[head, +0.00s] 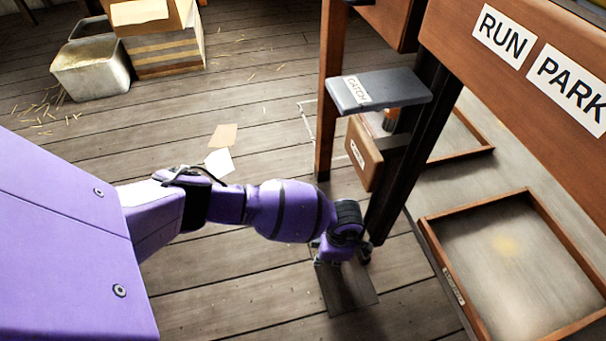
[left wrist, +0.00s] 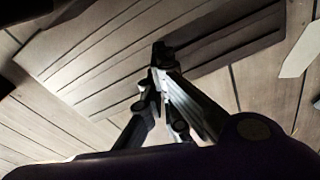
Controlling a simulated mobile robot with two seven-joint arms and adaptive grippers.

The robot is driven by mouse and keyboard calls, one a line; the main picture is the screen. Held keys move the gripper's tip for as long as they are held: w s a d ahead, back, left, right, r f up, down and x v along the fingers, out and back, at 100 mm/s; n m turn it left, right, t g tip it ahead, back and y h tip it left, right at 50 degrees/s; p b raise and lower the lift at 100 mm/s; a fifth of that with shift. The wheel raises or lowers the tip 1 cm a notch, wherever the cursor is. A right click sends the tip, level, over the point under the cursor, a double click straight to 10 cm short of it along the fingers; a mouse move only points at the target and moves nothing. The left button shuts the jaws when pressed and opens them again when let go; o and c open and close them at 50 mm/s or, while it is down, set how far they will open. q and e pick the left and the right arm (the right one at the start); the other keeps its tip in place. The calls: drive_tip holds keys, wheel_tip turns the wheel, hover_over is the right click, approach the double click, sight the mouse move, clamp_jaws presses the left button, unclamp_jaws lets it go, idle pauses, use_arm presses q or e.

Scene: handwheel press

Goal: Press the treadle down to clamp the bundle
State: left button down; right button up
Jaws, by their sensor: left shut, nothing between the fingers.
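The treadle (head: 347,290) is a dark flat plate low over the floor at the foot of the machine, partly hidden by my left gripper. It also shows in the left wrist view as a ribbed board (left wrist: 95,62). My left gripper (head: 342,256) points down over the far part of this plate. In the left wrist view its fingers (left wrist: 160,62) are shut and empty, with their tips over the board. I cannot tell whether the tips touch it. The bundle cannot be made out in either view. My right gripper is not in view.
A grey plate labelled CATCH (head: 392,86) and a brown block (head: 363,154) stick out from the machine's post above my gripper. A shallow wooden tray (head: 533,196) lies to the right. A metal bin (head: 90,72) and a cardboard box (head: 165,55) stand far left. Floor between is mostly clear.

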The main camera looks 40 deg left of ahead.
use_arm(q)
drive_tip(key=f, duration=0.4)
drive_tip(key=shift+w+f, duration=0.1)
drive_tip(key=shift+w, duration=0.1)
drive_tip(key=shift+w+d+r, duration=0.3)
drive_tip(key=shift+w+d, duration=0.15)
drive_tip(key=shift+d, duration=0.25)
drive_tip(key=shift+w+d+r, duration=0.25)
drive_tip(key=shift+w+d, duration=0.2)
drive_tip(key=shift+d, duration=0.2)
drive_tip(key=shift+r, duration=0.1)
drive_tip(key=shift+w+r, duration=0.1)
drive_tip(key=shift+r, duration=0.3)
wheel_tip(320, 180, up, 11)
drive_tip(key=shift+w+d, duration=0.2)
drive_tip(key=shift+d, duration=0.25)
drive_tip(key=shift+f, duration=0.1)
